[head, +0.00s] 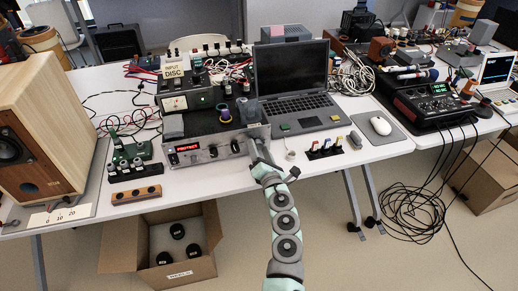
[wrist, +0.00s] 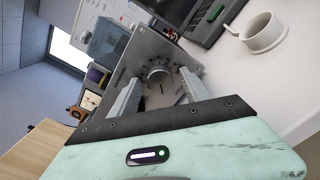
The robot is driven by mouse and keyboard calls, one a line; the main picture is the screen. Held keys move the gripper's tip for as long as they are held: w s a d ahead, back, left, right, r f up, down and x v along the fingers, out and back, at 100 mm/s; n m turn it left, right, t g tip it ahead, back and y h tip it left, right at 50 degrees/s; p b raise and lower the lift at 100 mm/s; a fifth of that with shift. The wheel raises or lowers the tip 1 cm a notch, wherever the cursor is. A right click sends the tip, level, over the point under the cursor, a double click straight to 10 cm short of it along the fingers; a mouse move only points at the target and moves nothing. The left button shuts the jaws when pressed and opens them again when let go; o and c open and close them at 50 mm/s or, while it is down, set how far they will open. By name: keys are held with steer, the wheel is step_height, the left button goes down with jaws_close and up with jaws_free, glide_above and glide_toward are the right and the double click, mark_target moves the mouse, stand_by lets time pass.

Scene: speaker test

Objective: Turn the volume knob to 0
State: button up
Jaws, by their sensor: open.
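The amplifier (head: 215,150) stands at the front of the white table, with a silver face and a lit red "PROTECT" display. Its volume knob (wrist: 160,78) is a round silver knob on the face, with printed marks around it in the wrist view. My gripper (wrist: 158,74) is open, with one grey finger at each side of the knob in that view. I cannot tell whether either finger touches it. In the head view my gripper (head: 254,147) is at the right end of the amplifier's face and hides the knob there. The printed numbers are too small to read.
A laptop (head: 292,88) sits right of the amplifier, with a white ring-shaped holder (wrist: 264,32) nearby. A wooden speaker (head: 42,130) stands at the left. A wooden block (head: 135,194) lies at the table's front edge. An open cardboard box (head: 160,243) is on the floor below.

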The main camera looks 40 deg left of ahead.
steer(key=p+v, duration=0.2)
steer(key=v, duration=0.8)
steer(key=shift+s+d+p, duration=0.2)
steer(key=shift+d+p, duration=0.05)
steer(key=shift+p, duration=0.15)
